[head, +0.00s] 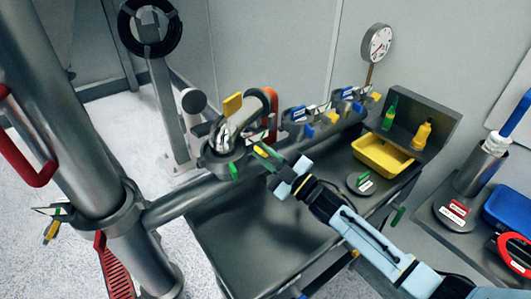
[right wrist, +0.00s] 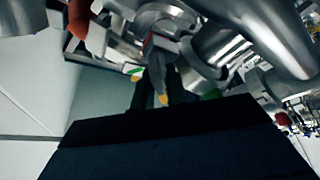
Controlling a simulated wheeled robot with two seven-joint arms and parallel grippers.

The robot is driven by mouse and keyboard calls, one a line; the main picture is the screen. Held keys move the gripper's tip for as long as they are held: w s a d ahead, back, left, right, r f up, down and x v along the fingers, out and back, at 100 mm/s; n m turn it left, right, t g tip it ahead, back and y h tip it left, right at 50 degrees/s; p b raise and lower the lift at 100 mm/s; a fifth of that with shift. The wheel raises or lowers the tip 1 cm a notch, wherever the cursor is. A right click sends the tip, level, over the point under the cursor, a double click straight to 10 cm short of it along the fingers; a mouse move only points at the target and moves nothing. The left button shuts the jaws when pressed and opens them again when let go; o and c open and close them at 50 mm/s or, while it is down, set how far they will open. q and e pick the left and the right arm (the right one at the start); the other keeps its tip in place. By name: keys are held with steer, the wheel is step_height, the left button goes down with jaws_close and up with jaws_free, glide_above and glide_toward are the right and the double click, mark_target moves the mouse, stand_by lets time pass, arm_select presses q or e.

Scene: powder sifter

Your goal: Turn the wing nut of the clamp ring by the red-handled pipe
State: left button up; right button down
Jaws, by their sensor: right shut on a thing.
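A grey clamp ring (head: 212,162) sits around the joint on the horizontal pipe, just left of my right gripper. The short pipe with a red handle (head: 271,108) is close behind it. My right gripper (head: 262,153) reaches in from the lower right, with yellow and green on its fingertips, and is shut at the ring's side. In the right wrist view its fingers (right wrist: 158,88) close on a small grey metal piece, which I take as the wing nut (right wrist: 161,50). The fingers and dim light hide much of it. My left gripper is not in view.
A large slanted pipe (head: 75,130) with red handles stands at the left. Several blue-and-yellow fittings line the pipe behind. A yellow tray (head: 382,157) and bottles stand at the right. The grey tabletop (head: 250,235) below my right arm is mostly clear.

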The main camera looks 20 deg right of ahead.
stand_by(0.3)
steer(key=c, duration=1.5)
jaws_free()
steer(key=shift+c, duration=0.2)
steer(key=b+v, duration=0.1)
steer(key=v, duration=1.1)
steer(key=shift+d, duration=0.15)
